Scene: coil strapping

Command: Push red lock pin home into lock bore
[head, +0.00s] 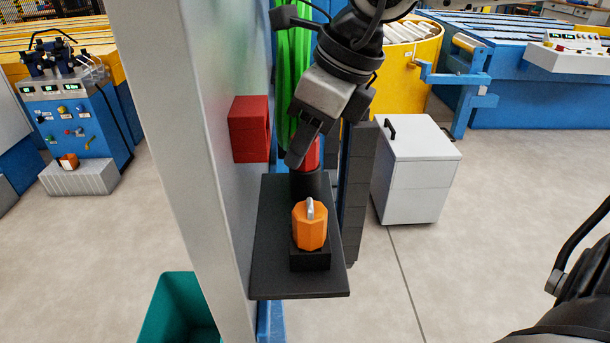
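A small red piece (313,153), which looks like the red lock pin, shows just above a black cylinder (307,186) on a dark shelf (272,262). My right gripper (298,158) comes down from the top, its dark fingertips in front of and beside the red piece, partly hiding it. I cannot tell whether the fingers touch it or how far apart they are. The lock bore cannot be made out. My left gripper is not in view.
An orange faceted knob (310,228) with a grey tab sits on a black block (310,258) at the shelf's near end. A red block (249,129) is on the grey upright (180,120). A white cabinet (415,175) stands right; a teal bin (176,310) is below left.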

